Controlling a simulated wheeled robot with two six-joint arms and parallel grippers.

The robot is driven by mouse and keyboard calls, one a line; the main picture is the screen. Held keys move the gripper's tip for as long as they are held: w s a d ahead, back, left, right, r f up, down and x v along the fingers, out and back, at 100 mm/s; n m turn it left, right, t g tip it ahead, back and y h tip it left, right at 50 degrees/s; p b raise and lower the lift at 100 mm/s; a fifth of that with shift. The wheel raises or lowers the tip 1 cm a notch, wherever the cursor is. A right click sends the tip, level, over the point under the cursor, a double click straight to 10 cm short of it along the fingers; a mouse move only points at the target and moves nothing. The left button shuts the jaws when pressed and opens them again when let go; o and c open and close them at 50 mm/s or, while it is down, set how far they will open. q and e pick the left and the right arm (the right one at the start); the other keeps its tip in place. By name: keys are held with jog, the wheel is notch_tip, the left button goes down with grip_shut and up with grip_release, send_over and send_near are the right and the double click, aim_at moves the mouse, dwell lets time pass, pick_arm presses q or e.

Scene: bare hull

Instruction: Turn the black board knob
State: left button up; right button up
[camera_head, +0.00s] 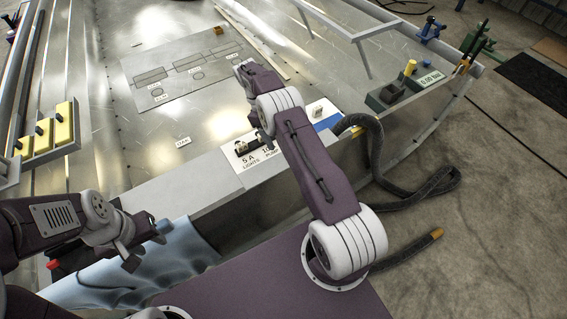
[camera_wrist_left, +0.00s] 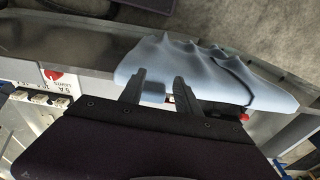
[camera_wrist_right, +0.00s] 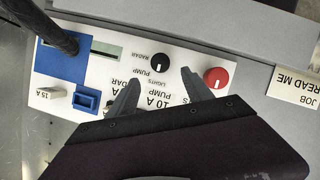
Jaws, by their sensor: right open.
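The black knob (camera_wrist_right: 160,62) sits on a white board (camera_wrist_right: 190,58) in the right wrist view, with RADAR, PUMP and LIGHTS printed upside down around it. My right gripper (camera_wrist_right: 161,76) is open and empty, its fingertips either side of a gap in line with the knob. I cannot tell its height above the board. In the head view the board (camera_head: 252,166) shows beside my right arm, which hides the knob. My left gripper (camera_wrist_left: 160,80) is open over a light blue cloth (camera_wrist_left: 215,68), far from the knob; nothing is clearly held.
A red knob (camera_wrist_right: 216,77) sits right of the black knob. A blue block (camera_wrist_right: 62,62) with a dark cable and a small blue socket (camera_wrist_right: 87,100) are at left. A "JOB READ ME" tag (camera_wrist_right: 295,85) lies at right. A grey hose (camera_head: 420,190) hangs over the hull edge.

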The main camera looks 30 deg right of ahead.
jog(key=b+x, duration=0.1)
jog(key=x, duration=0.8)
grip_shut()
